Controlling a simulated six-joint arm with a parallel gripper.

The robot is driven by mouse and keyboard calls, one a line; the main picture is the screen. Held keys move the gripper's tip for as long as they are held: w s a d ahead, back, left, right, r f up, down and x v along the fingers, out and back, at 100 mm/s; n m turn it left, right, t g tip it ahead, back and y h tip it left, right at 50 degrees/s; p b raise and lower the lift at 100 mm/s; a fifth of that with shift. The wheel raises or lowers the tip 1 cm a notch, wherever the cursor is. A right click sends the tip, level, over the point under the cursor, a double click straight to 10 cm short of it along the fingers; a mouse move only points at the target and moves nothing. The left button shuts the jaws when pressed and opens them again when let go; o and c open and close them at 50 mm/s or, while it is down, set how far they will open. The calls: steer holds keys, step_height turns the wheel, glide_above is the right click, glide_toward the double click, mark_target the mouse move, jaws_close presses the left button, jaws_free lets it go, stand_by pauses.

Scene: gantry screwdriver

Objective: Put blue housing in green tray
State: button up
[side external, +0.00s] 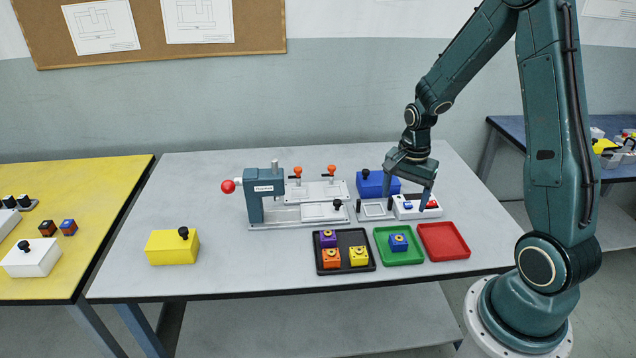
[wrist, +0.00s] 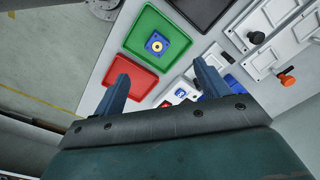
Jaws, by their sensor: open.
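The blue housing (side external: 398,243) sits upright inside the green tray (side external: 382,257), near its middle. The wrist view shows it too, as a blue square block (wrist: 156,44) with a yellow ring on top, in the green tray (wrist: 135,42). My gripper (side external: 406,205) is open and empty, behind the green tray and above the white block with red and blue parts. In the wrist view its two fingers (wrist: 163,82) are spread wide, apart from the housing.
A red tray (side external: 443,258) stands right of the green one. A black tray (side external: 373,266) with purple, orange and yellow housings is left. The grey press fixture (side external: 262,198), blue box (side external: 372,188) and white block (side external: 419,213) stand behind. A yellow box (side external: 172,248) stands at left.

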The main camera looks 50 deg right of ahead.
steer(key=s+a+r+n+t, duration=0.2)
steer(key=s+a+r+n, duration=0.4)
steer(key=r, duration=0.5)
steer(key=s+a+r+n+t, duration=0.3)
steer(key=s+a+r+n, duration=0.3)
steer(key=a+r+n, duration=0.4)
steer(key=shift+s+a+r+n, duration=0.3)
steer(key=shift+a+r+n, duration=0.05)
steer(key=shift+a+n, duration=0.15)
stand_by(0.4)
